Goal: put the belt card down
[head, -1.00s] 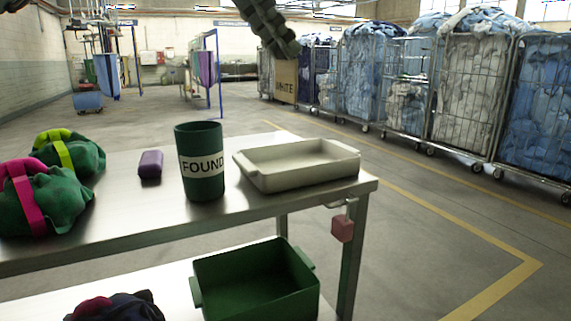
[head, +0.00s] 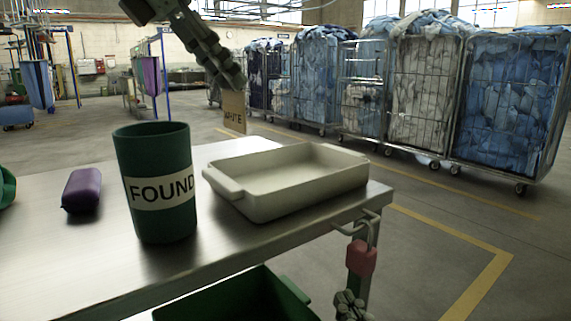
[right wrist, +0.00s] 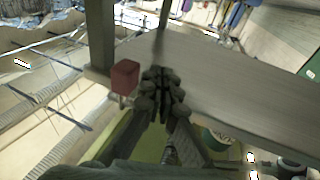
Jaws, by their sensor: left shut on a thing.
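The belt card (head: 234,112) is a tan card with dark lettering that seems to read WHITE. It hangs upright from my left gripper (head: 236,84), which is shut on its top edge. In the head view the card appears just above and behind the pale tray (head: 272,212); its height over the table is hard to tell. My right gripper (head: 350,303) is low by the table's front right corner, below a red padlock (head: 361,257). In the right wrist view its fingers (right wrist: 162,80) look together and empty, beside the red padlock (right wrist: 125,76).
The metal table (head: 90,268) holds a dark green FOUND cup (head: 157,222) left of the tray and a purple case (head: 82,190). A green bin (head: 240,297) is on the lower shelf. Caged laundry carts (head: 420,100) stand behind on the right.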

